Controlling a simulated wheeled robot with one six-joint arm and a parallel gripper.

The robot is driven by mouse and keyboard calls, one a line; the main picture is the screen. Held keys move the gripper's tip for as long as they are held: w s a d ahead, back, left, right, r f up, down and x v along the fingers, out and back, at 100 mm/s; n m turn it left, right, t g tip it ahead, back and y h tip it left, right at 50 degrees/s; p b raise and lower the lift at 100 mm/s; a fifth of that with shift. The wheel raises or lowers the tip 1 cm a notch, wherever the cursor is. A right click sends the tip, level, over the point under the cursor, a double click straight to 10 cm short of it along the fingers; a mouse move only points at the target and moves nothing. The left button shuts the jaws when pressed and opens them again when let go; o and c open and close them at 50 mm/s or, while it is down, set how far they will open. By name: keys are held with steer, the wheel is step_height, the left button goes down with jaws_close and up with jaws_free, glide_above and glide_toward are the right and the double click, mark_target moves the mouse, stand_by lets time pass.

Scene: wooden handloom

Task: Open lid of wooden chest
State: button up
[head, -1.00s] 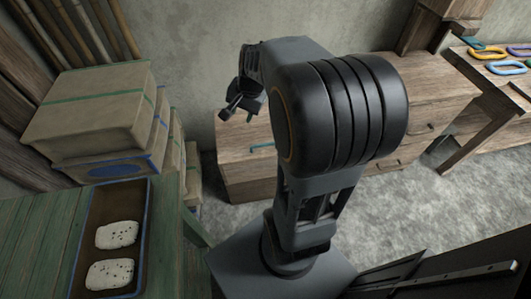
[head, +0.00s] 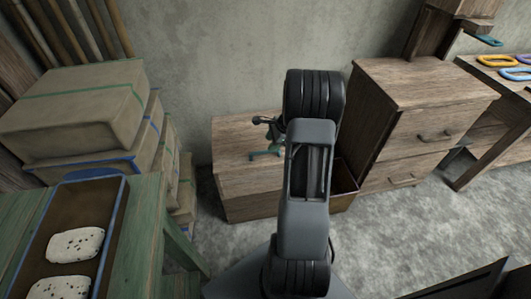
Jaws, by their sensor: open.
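The wooden chest (head: 238,187) is a low brown box on the floor against the back wall. Its flat top looks shut. A small teal handle (head: 264,155) shows on the top, close to my arm. My gripper (head: 262,122) is small and dark in the head view, on the left side of my arm. It is open and appears over the chest top, just above the handle in the picture. I cannot tell whether it touches the handle. My arm hides the right part of the chest.
A taller wooden drawer cabinet (head: 425,115) stands to the right. A brown open-looking box part (head: 344,188) shows between it and my arm. Stacked boxes (head: 75,110) and a green table (head: 150,215) with a tray (head: 118,215) are on the left. Floor is clear in front.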

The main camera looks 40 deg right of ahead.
mark_target(266, 151)
steer(key=shift+b+x, duration=0.7)
steer(key=shift+x, duration=2.3)
jaws_close()
